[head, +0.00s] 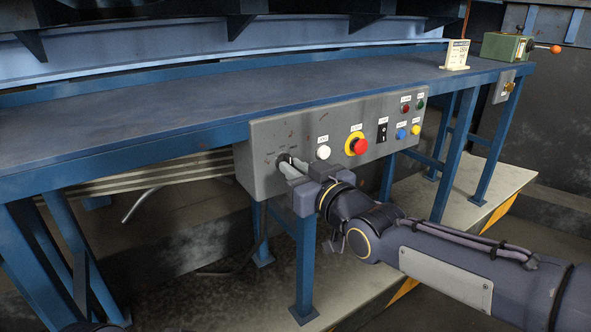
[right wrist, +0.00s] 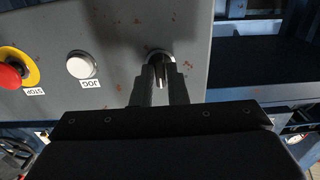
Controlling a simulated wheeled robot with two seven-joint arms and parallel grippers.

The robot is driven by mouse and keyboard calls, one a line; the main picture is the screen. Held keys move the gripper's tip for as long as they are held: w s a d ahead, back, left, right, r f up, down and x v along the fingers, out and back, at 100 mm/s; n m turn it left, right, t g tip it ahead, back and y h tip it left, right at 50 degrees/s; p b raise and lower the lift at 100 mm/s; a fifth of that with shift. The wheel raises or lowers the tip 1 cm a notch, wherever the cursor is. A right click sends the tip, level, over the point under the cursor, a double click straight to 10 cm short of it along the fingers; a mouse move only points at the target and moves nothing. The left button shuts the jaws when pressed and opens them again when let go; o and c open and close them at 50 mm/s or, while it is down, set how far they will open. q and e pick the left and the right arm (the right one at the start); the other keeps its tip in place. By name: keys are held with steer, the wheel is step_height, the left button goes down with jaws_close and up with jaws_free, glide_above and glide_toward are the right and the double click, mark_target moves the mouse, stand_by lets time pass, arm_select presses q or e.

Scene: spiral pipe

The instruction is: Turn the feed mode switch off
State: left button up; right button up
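The grey control panel (head: 268,140) hangs on the front of the blue bench. A small rotary switch (head: 284,158), which I take for the feed mode switch, is at the panel's left end; its marking is too small to read. My right gripper (head: 290,168) reaches it from the front right. In the right wrist view the switch knob (right wrist: 160,57) sits between the two narrow fingers of the right gripper (right wrist: 161,78), which are close together on it. The fingers hide most of the knob, so its exact angle is unclear. My left gripper is not in view.
Bench legs (head: 306,262) stand below. A green box (head: 507,47) with an orange-knobbed lever sits at the far right.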

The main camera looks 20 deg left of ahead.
steer(key=o, duration=0.3)
steer(key=shift+o, duration=0.2)
steer(key=p+v, duration=0.1)
steer(key=v, duration=0.7)
steer(key=shift+a, duration=0.1)
